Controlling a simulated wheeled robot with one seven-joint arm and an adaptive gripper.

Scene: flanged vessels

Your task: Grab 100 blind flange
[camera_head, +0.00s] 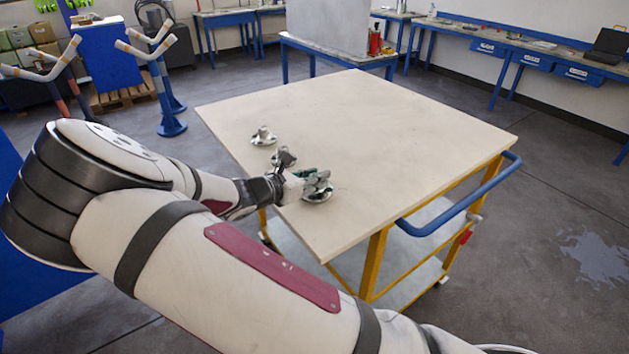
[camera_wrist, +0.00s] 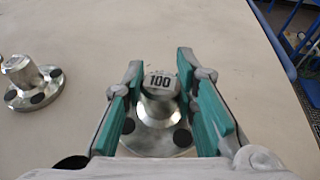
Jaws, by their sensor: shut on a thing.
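A silver metal flange with a round base, dark bolt holes and a raised neck labelled "100" (camera_wrist: 160,108) sits between the fingers of my gripper (camera_wrist: 160,85) in the wrist view. The green-padded fingers are shut on its neck from both sides. In the head view my gripper (camera_head: 317,176) is at the near left edge of the table, and the 100 blind flange (camera_head: 318,196) shows beneath the fingers with its base at the tabletop. I cannot tell whether it is lifted slightly.
A second flange (camera_wrist: 33,84) stands to the left in the wrist view. In the head view, flanges stand farther back, one at the table's left (camera_head: 264,136) and one beside my gripper. The cart table (camera_head: 400,130) is otherwise clear. A blue handle (camera_head: 465,205) sticks out at its right.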

